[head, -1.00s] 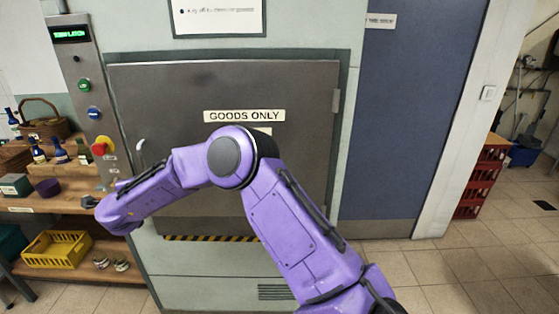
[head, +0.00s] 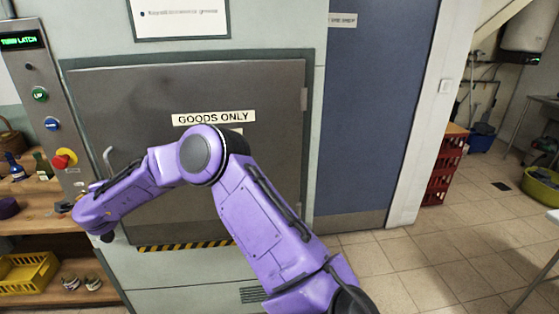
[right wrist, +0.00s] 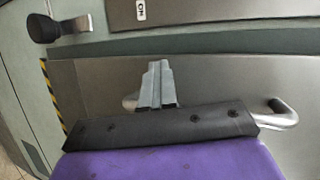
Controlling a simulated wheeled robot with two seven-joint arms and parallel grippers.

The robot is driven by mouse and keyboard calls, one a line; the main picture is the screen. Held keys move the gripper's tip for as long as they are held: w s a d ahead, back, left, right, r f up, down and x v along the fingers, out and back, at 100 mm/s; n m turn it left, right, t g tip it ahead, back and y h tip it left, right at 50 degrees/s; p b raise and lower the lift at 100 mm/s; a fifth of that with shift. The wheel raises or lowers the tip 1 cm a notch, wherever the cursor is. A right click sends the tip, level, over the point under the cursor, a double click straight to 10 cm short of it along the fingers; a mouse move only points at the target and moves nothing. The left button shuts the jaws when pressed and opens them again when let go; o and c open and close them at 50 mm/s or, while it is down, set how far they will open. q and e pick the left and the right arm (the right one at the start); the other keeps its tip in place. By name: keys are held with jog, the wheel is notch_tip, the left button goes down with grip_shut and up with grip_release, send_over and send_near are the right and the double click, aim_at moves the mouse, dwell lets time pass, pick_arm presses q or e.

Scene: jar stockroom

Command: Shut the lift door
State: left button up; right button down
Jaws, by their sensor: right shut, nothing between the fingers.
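The grey lift door (head: 150,95) bears a GOODS ONLY label and appears to lie flat in its frame. Its curved bar handle (head: 108,160) is at the door's left side, partly behind my purple right arm; it also shows in the right wrist view (right wrist: 285,115). My right gripper (right wrist: 156,82) is shut and empty, its fingertips over the door near the handle; contact cannot be told. In the head view its fingers are hidden. A black-knobbed latch lever (right wrist: 45,28) on the frame is at upper left of the wrist view, apart from the fingers. My left gripper is out of view.
The control panel (head: 35,90) left of the door has buttons, a red knob (head: 63,158) and a green display reading TURN LATCH. A wooden shelf (head: 40,220) with bottles and a yellow crate (head: 25,272) stands at left. Red crates (head: 442,172) stand right of the blue door (head: 375,110).

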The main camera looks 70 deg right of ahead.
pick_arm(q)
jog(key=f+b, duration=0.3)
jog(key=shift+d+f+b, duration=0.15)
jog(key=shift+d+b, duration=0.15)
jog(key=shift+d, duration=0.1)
pick_arm(e)
jog(key=s+a+r, duration=0.3)
jog(key=s+a, duration=0.3)
jog(key=a, duration=0.5)
jog(key=shift+s+a, duration=0.15)
jog(key=shift+a, duration=0.2)
